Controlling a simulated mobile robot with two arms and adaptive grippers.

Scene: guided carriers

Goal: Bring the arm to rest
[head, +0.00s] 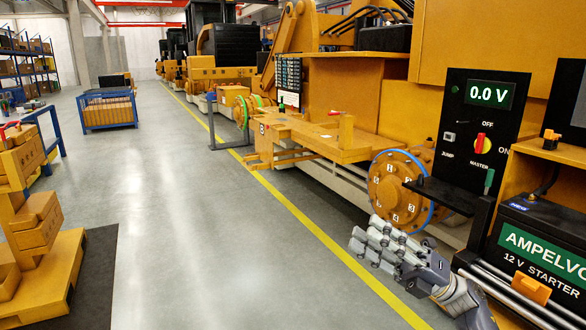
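My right gripper (364,236) is at the lower right of the head view, with its grey jointed fingers pointing left. It hangs in front of the machine, below and left of the black control panel (482,125). Nothing shows in its fingers, and it appears apart from the machine. The fingers overlap from this angle, so I cannot tell whether they are open or shut. My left gripper and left arm are not in view.
The panel reads 0.0 V and has a red master switch (481,142). A starter battery (540,250) is at the right edge, and an orange wheel hub (397,192) is behind my gripper. A blue crate (108,108) stands at the back left. The grey floor (200,220) is clear.

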